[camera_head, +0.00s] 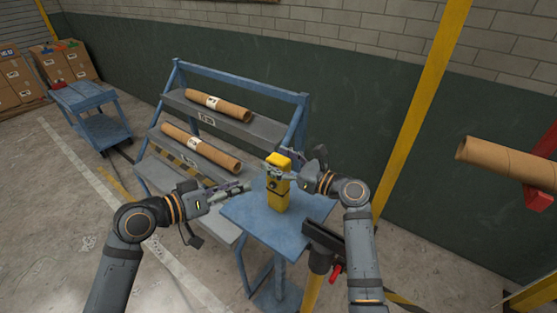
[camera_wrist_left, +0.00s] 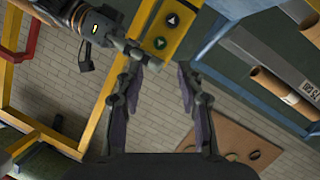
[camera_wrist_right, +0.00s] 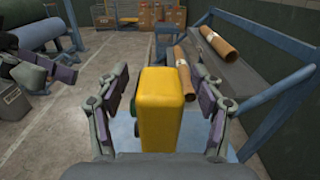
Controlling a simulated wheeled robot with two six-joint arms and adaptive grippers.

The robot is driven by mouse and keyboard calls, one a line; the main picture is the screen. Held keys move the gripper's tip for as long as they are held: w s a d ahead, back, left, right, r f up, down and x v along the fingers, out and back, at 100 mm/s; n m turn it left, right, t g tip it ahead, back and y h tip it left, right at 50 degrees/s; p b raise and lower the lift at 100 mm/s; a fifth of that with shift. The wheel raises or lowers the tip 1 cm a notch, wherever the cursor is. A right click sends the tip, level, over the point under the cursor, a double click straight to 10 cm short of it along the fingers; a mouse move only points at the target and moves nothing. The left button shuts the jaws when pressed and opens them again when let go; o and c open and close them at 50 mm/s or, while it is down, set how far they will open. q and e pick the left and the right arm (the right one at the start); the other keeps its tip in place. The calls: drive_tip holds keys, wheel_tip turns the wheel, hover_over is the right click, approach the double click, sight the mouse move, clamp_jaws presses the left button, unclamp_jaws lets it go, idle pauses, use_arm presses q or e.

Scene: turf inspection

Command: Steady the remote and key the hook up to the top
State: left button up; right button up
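The yellow remote (camera_head: 278,186) stands upright on a small blue table (camera_head: 308,208). In the left wrist view the remote (camera_wrist_left: 168,30) shows a dark up-arrow button and a green down-arrow button. My right gripper (camera_head: 283,168) is at the upper part of the remote. In the right wrist view its open fingers lie either side of the remote (camera_wrist_right: 163,108), with gaps showing. My left gripper (camera_head: 243,188) is left of the remote, pointing at it, apart from it. The left wrist view shows its fingers (camera_wrist_left: 158,75) open and empty. I see no hook.
A blue-framed rack (camera_head: 238,128) with cardboard tubes (camera_head: 202,147) stands behind the blue table. Another tube (camera_head: 505,165) juts in at the right. A blue cart (camera_head: 83,97) and boxes (camera_head: 18,85) stand far left. Open floor lies at the left.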

use_arm(q)
drive_tip(key=shift+c, duration=0.2)
use_arm(e)
clamp_jaws()
use_arm(q)
clamp_jaws()
idle(1.1)
